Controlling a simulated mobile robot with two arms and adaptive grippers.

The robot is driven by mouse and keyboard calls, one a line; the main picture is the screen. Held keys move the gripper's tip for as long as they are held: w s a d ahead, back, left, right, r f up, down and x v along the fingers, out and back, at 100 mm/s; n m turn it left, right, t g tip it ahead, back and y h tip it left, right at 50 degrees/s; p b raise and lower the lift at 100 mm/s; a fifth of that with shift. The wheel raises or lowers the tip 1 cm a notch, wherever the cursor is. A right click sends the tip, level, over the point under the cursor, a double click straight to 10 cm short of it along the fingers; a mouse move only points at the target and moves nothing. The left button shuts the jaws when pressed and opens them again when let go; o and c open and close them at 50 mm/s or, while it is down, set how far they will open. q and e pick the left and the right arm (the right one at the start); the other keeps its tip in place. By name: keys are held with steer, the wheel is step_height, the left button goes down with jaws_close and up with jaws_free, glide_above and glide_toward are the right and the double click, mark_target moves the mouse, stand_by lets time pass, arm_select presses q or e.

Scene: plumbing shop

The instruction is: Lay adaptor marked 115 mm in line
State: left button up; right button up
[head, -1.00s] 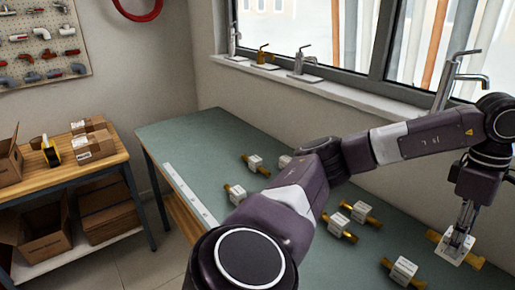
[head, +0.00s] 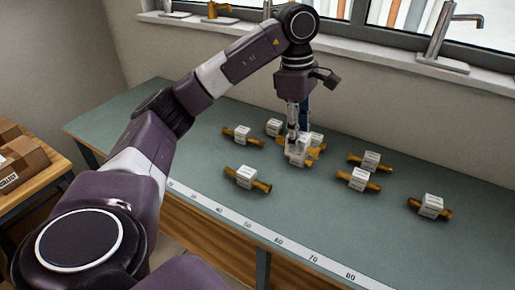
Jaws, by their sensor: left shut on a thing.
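My left gripper (head: 293,136) points down over the green workbench, shut on a brass adaptor with a white block label (head: 298,156). I cannot tell whether this adaptor touches the bench top. Another adaptor (head: 316,139) is close behind it, partly hidden. More adaptors lie around: two to the left and behind (head: 242,134) (head: 273,127), one nearer at front left (head: 246,177), and three to the right (head: 370,162) (head: 358,180) (head: 431,206). The writing on the labels is too small to read. My right gripper is not in view.
A white ruler strip (head: 279,241) with numbers runs along the front edge of the workbench (head: 400,242). Taps (head: 437,38) stand on the windowsill behind. Cardboard boxes (head: 22,158) sit on a wooden table at left. The bench between adaptors and ruler is clear.

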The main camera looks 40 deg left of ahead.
arm_select(q)
steer(key=shift+s+a+f, duration=0.1)
steer(key=shift+f, duration=0.2)
steer(key=f, duration=0.5)
steer(key=shift+d+f, duration=0.1)
steer(key=shift+d, duration=0.15)
step_height(320, 180, down, 10)
steer(key=shift+a+f+p, duration=0.1)
steer(key=shift+p, duration=0.9)
step_height(320, 180, down, 3)
steer(key=shift+f+p, duration=0.15)
steer(key=shift+p, duration=0.3)
steer(key=shift+f, duration=0.35)
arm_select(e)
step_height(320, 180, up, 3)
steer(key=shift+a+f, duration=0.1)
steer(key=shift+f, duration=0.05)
arm_select(q)
steer(key=shift+f, duration=0.1)
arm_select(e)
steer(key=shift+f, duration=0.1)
